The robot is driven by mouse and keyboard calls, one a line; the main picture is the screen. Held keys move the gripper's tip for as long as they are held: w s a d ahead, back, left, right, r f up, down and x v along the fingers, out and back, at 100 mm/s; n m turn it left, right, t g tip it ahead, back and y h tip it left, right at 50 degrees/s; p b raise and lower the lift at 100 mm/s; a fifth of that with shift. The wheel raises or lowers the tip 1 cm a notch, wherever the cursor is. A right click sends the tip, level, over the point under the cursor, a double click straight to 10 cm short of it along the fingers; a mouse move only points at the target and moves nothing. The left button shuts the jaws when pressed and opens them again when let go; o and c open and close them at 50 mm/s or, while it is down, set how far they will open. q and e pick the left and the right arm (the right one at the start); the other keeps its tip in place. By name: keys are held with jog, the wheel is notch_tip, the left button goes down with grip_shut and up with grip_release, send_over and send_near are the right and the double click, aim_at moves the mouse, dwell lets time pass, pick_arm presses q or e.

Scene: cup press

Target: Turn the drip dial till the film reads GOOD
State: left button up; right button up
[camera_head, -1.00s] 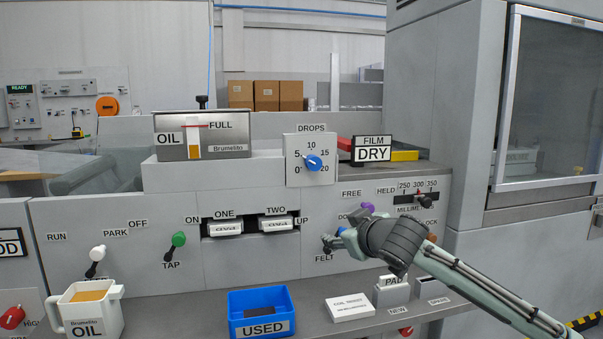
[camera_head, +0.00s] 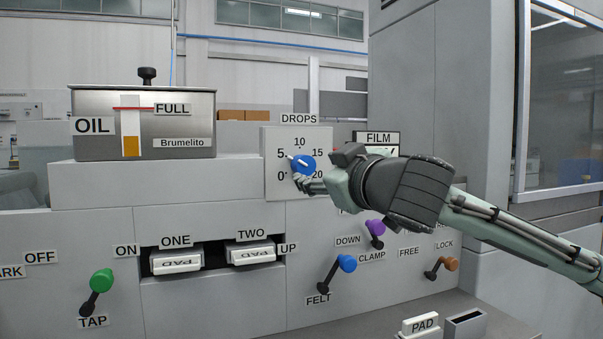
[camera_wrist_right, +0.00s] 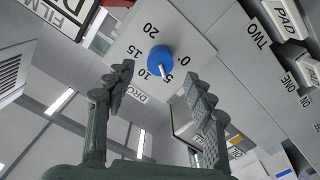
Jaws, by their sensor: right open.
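The drip dial (camera_head: 304,166) is a blue knob with a white pointer on the DROPS plate (camera_head: 271,187). Its pointer is close to 5; the wrist view shows the knob (camera_wrist_right: 160,57) and pointer too. My right gripper (camera_head: 301,183) is at the dial's lower edge in the head view. In the wrist view the open fingers (camera_wrist_right: 158,80) stand on either side of the line to the knob, with nothing between them; I cannot tell whether they touch it. The FILM sign (camera_head: 378,138) shows only its heading, its reading hidden behind my gripper. My left gripper is out of view.
The OIL tank (camera_head: 185,100) stands left of the dial. Below are the green TAP lever (camera_head: 101,281), two pads (camera_head: 176,261) in slots, the blue FELT lever (camera_head: 346,264) and the purple CLAMP lever (camera_head: 376,228). A cabinet with a window stands at right.

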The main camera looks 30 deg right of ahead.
aim_at(307, 167)
jog(key=x, duration=0.6)
jog(key=shift+w+p, duration=0.25)
jog(key=shift+p, duration=0.05)
jog(key=c, duration=1.2)
